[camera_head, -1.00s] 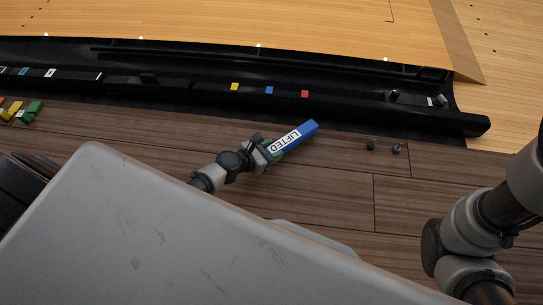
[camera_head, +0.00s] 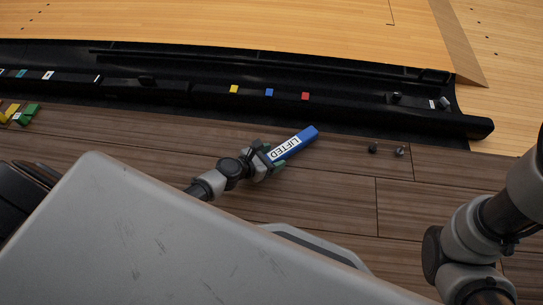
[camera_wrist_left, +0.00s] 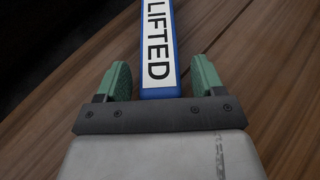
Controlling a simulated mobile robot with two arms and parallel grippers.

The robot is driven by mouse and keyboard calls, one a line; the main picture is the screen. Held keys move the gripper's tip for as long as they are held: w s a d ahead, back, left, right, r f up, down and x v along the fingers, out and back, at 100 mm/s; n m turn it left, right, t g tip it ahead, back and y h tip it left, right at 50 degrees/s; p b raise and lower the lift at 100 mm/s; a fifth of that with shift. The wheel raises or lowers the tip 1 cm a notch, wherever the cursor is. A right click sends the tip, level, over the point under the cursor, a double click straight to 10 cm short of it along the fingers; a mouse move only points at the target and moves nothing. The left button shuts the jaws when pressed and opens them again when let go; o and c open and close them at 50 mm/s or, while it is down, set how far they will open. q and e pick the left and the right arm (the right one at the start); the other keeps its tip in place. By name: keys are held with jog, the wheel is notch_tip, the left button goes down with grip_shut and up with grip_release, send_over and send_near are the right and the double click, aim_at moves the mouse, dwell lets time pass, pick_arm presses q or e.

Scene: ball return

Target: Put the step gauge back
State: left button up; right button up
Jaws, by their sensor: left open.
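A blue bar (camera_head: 305,136) with a white label reading LIFTED lies over the wood floor, in front of the black rail; it may be the step gauge. It also shows in the left wrist view (camera_wrist_left: 158,12), running away from the gripper. My left gripper (camera_head: 270,158) is open around the bar's near end. In the left wrist view its green fingers (camera_wrist_left: 160,78) stand on either side of the bar with a gap at each side. I cannot tell whether the bar rests on the floor. My right arm shows at the right; its gripper is out of view.
The long black rail (camera_head: 350,117) carries a yellow (camera_head: 234,89), a blue (camera_head: 269,92) and a red square (camera_head: 305,96). Red, yellow and green blocks (camera_head: 27,114) lie at the far left.

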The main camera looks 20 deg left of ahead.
pick_arm(q)
jog(key=shift+r, duration=0.25)
jog(key=p+v, duration=0.5)
jog(key=v, duration=0.7)
jog(key=shift+f, duration=0.1)
